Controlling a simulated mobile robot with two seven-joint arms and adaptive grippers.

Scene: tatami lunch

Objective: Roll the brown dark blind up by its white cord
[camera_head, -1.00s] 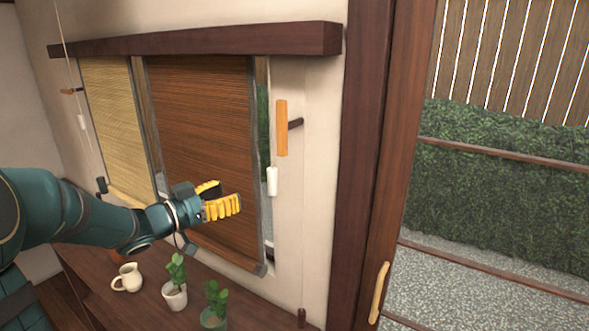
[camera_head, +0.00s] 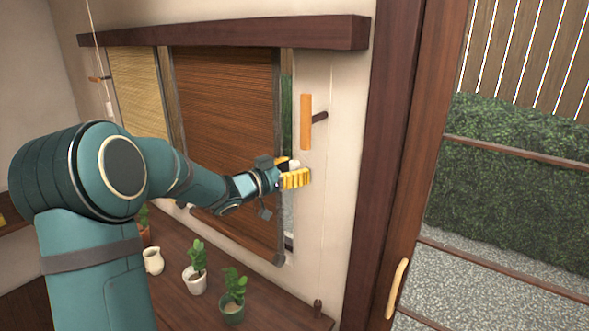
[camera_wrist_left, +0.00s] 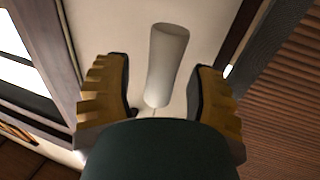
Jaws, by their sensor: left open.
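The brown dark blind (camera_head: 225,110) hangs lowered over the right part of the window. Its white cord runs down the wall to the right of it and ends in a white pull (camera_wrist_left: 166,65). My left gripper (camera_head: 295,174) is at the pull, in front of the wall. In the left wrist view the open fingers (camera_wrist_left: 160,92) stand on either side of the pull, with gaps showing. In the head view the fingers mostly hide the pull. My right gripper is not in view.
A tan blind (camera_head: 138,90) hangs further left. Potted plants (camera_head: 234,297) and a cream jug (camera_head: 153,261) stand on the shelf below.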

